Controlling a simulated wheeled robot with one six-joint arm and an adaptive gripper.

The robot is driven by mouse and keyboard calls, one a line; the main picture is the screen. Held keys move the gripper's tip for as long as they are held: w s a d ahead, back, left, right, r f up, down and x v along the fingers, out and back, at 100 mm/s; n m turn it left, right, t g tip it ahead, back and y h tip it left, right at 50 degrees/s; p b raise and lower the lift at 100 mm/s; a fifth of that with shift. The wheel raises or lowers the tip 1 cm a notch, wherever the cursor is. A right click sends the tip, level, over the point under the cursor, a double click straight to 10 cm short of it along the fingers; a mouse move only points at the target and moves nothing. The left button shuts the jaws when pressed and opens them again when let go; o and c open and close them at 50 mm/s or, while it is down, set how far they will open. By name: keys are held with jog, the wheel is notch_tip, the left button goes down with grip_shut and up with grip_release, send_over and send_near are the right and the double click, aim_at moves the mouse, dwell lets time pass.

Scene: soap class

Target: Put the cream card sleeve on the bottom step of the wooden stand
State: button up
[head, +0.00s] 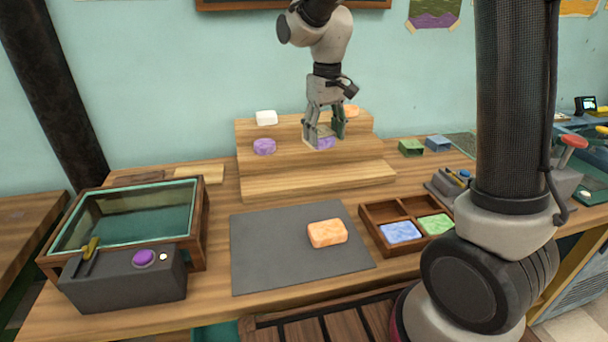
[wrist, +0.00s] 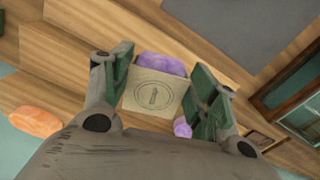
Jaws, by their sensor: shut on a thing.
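The cream card sleeve (wrist: 154,96), printed with a round emblem, is between the two fingers of my gripper (wrist: 158,90); a purple soap (wrist: 162,64) shows at its open end. In the head view my gripper (head: 325,132) is shut on the sleeve (head: 311,138) at the wooden stand (head: 318,182), in line with the middle step. I cannot tell whether the sleeve touches that step. The bottom step's visible tread is bare.
A purple soap (head: 264,147) sits on the middle step, left of my gripper. A white soap (head: 266,118) and an orange soap (head: 351,110) are on the top step. In front are a grey mat (head: 270,265) with an orange soap and a divided tray (head: 376,214).

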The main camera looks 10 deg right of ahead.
jog(key=shift+a+m, duration=0.1)
jog(key=shift+m, duration=1.2)
notch_tip(320, 180, down, 10)
jog(key=shift+r, duration=0.1)
jog(key=o, duration=1)
jog(key=shift+f, duration=0.2)
